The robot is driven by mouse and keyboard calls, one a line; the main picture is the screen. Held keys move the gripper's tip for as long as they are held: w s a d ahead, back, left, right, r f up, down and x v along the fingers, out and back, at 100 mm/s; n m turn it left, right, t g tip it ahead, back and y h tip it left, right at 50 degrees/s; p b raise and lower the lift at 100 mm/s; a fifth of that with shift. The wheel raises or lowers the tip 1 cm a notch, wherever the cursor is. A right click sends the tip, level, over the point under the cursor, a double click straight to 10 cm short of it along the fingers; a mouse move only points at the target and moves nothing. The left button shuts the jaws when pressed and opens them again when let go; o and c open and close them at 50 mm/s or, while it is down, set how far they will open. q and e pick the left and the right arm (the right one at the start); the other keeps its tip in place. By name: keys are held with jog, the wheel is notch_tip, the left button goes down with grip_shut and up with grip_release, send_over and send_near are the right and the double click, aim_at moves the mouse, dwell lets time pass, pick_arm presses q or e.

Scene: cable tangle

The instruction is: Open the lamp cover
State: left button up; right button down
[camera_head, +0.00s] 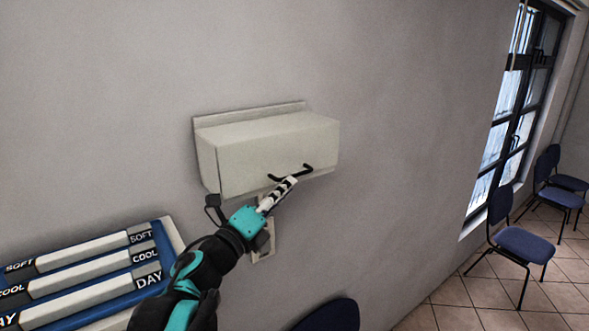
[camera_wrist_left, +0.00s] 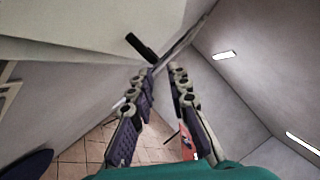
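The lamp cover (camera_head: 262,150) is an off-white box on the grey wall in the head view, and it looks closed. A black bar handle (camera_head: 308,168) sits low on its front. My left gripper (camera_head: 290,181) is just below the handle, fingers pointing up toward it. In the left wrist view, its two fingers (camera_wrist_left: 164,72) stand apart with nothing visible between them. The handle's dark end (camera_wrist_left: 142,47) shows just beyond the left fingertip; I cannot tell whether they touch. The cover's pale surface (camera_wrist_left: 60,30) fills the upper left there. My right gripper is not in view.
A blue rack (camera_head: 166,240) at lower left holds pale tubes labelled SOFT, COOL and DAY. A pale wall plate (camera_head: 265,250) is partly hidden behind my left gripper. Blue chairs (camera_head: 524,243) stand by the window at right. The wall right of the cover is clear.

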aim_at(299, 174)
pick_arm(q)
jog(key=x, duration=0.6)
jog(key=shift+w+a+f+p, duration=0.1)
jog(key=shift+a+f+p, duration=0.15)
jog(key=shift+p, duration=0.15)
jog(key=shift+w+d+r, duration=0.15)
jog(key=shift+w+d, duration=0.05)
jog(key=shift+w, duration=0.05)
jog(key=shift+d, duration=0.15)
jog(key=shift+c, duration=0.4)
grip_shut()
